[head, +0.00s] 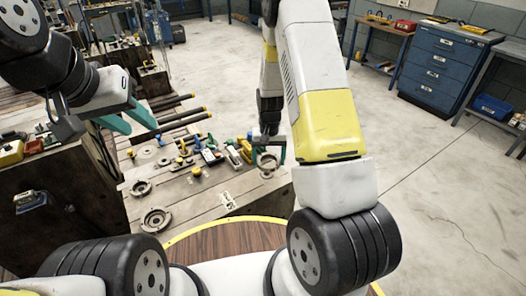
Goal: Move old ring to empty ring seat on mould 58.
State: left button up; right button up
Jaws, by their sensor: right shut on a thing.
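My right gripper (265,155) points down over the right part of the grey work surface (200,212). Its teal fingers are closed around a metal ring (267,161); whether the ring touches the surface is unclear. A large round metal ring or seat (156,219) lies at the near left of the surface. A smaller one (140,187) lies behind it. A small white label (227,200) sits near the front edge; its number is too small to read. My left gripper (141,126) is open and empty above the surface's left side.
Several small blue, yellow and green parts (208,155) lie mid-surface. Dark rods (180,119) lie behind them. A dark block (62,200) stands at left. A blue drawer cabinet (441,70) and benches stand far right. The floor (430,180) at right is clear.

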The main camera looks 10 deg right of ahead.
aim_at(267, 175)
jog(key=shift+w+a, duration=0.3)
jog(key=shift+f, duration=2.35)
jog(key=shift+f, duration=0.65)
dwell(0.5)
jog(key=o, duration=2)
jog(key=shift+s, duration=0.1)
jog(key=shift+o, duration=0.2)
